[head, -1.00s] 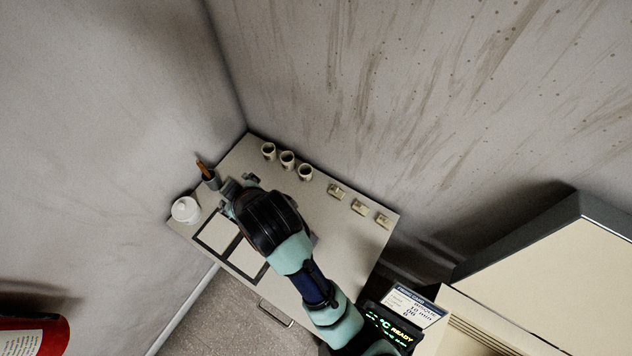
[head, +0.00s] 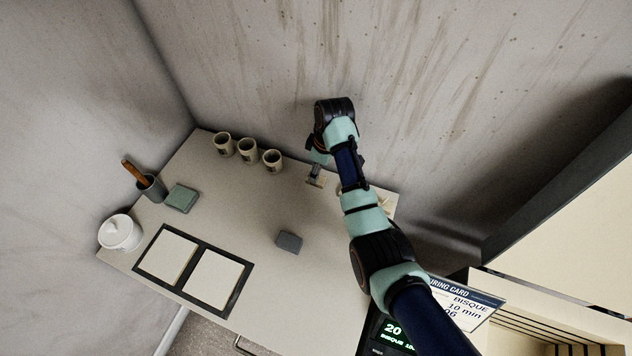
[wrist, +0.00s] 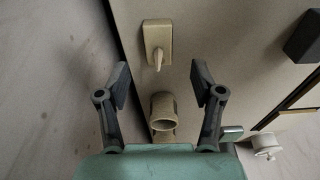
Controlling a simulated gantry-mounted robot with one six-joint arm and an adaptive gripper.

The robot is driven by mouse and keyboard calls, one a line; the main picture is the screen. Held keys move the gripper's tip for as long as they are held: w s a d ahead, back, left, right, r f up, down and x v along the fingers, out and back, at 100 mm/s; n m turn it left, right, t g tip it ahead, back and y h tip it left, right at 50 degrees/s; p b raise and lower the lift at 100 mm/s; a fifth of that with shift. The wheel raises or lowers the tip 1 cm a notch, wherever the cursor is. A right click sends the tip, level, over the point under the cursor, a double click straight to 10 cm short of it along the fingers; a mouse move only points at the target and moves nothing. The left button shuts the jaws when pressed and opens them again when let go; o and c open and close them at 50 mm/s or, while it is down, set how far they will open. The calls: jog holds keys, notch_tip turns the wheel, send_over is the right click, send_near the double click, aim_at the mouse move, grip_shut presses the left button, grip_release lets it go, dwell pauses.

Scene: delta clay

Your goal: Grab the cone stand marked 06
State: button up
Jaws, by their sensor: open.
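A beige cone stand (wrist: 157,42) with a small upright cone shows in the wrist view, beyond my fingertips and between their lines. My gripper (wrist: 160,80) is open and empty, its two dark fingers spread apart. In the head view my gripper (head: 316,172) hangs by the table's back edge, at a cone stand (head: 314,184) that it partly covers. Another cone stand (head: 386,204) shows farther right, partly behind my arm. Any third stand is hidden. I cannot read a number on any stand.
Several beige cups (head: 247,150) stand along the back edge; one cup (wrist: 163,108) shows between my finger bases. A grey block (head: 289,242), framed tiles (head: 216,279), a green block (head: 181,198) and a white jar (head: 120,233) are leftward. A firing card (head: 467,305) reads BISQUE, 10 min, 06.

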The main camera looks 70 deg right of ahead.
jog(key=f+b, duration=0.1)
jog(key=f, duration=0.1)
jog(key=w+f+b, duration=0.1)
jog(key=f, duration=0.2)
jog(key=shift+w+d+f, duration=0.1)
jog(key=shift+w+f, duration=0.05)
jog(key=shift+f, duration=0.2)
jog(key=shift+r, duration=0.1)
jog(key=c, duration=1.3)
